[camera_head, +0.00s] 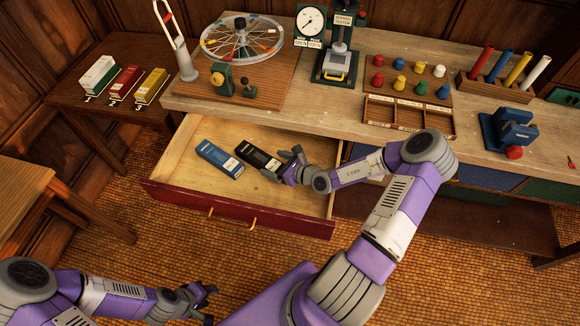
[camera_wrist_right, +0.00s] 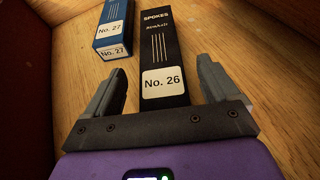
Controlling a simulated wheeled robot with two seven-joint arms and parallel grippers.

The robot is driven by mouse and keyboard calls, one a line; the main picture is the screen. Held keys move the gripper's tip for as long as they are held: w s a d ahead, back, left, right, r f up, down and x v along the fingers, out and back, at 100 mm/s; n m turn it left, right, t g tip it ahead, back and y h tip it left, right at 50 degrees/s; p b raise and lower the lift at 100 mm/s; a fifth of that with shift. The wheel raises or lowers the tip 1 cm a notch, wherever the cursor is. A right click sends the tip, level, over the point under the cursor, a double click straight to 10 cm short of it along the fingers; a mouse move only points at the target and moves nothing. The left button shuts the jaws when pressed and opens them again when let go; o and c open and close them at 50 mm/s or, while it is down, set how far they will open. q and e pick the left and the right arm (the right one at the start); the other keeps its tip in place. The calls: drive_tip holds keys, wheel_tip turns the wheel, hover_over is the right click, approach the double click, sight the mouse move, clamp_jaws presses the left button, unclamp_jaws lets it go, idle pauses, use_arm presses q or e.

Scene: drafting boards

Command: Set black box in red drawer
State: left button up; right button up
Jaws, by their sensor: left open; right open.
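The red drawer (camera_head: 230,209) is pulled open under the workbench, with a bare wooden inside and a yellow handle. The black box (camera_head: 257,154) lies on the drawer floor. In the right wrist view the black box (camera_wrist_right: 162,65) shows the labels "SPOKES" and "No. 26". My right gripper (camera_head: 285,160) is inside the drawer at the near end of the black box. Its fingers (camera_wrist_right: 160,90) are open, one on each side of the box end, with visible gaps. My left gripper (camera_head: 211,298) is open and empty over the floor at the bottom left.
A blue box (camera_head: 220,158) labelled "No. 27" lies beside the black box in the drawer. The workbench (camera_head: 335,105) above holds a spoked wheel (camera_head: 240,40), a spring tester (camera_head: 340,50) and coloured pegs. A side table at left bears several small boxes.

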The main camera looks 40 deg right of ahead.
drive_tip(key=p+v, duration=0.2)
drive_tip(key=v, duration=0.6)
drive_tip(key=shift+s+r, duration=0.15)
drive_tip(key=shift+r, duration=0.05)
drive_tip(key=shift+s+d+r, duration=0.1)
drive_tip(key=shift+s+d, duration=0.05)
drive_tip(key=shift+s, duration=0.35)
drive_tip(key=shift+r, duration=0.1)
